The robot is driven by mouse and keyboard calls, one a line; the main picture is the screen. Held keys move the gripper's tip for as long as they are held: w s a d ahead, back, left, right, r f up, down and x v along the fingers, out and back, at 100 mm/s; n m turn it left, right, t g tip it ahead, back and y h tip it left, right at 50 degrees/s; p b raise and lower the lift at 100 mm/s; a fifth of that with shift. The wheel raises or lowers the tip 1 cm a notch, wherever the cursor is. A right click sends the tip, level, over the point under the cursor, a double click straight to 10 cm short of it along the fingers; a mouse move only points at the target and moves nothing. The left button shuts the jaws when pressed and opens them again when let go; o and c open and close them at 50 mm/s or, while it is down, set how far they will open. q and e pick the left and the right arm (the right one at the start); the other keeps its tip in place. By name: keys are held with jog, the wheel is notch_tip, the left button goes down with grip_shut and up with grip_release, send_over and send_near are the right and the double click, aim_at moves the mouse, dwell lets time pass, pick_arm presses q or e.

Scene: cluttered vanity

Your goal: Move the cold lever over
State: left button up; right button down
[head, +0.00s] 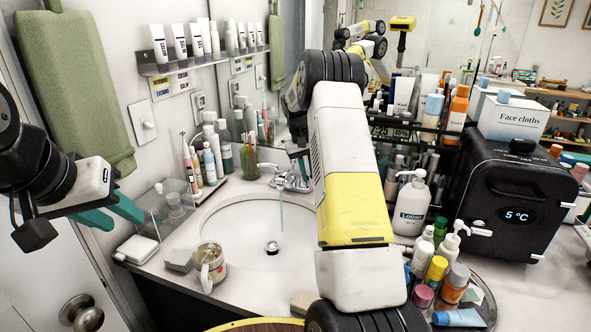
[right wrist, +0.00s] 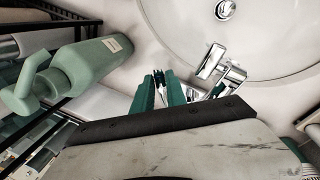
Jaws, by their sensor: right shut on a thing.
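The chrome faucet (head: 290,180) stands at the back of the sink, with one lever (head: 268,166) showing on its left. A thin bluish stream runs from the spout toward the drain. In the right wrist view the faucet's chrome spout (right wrist: 211,61) is close to my right gripper (right wrist: 159,88). Its teal fingers are shut on a small dark and shiny piece, which looks like the cold lever (right wrist: 159,77) and is mostly covered. In the head view my right arm hides that gripper and the faucet's right side. My left gripper (head: 115,212) is open and empty, left of the sink.
A black cooler (head: 510,195) and several small bottles crowd the right. A mug (head: 210,265) sits at the sink's front left.

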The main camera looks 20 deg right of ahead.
jog(key=shift+w+a+m, duration=0.2)
jog(key=shift+a+m, duration=0.35)
jog(key=shift+m, duration=0.45)
jog(key=c, duration=1.3)
grip_release()
jog(key=shift+c, duration=0.2)
jog(key=shift+r, duration=0.1)
notch_tip(320, 180, up, 8)
jog(key=a, duration=0.1)
jog(key=shift+w+a+f, duration=0.15)
jog(key=shift+a+f, duration=0.1)
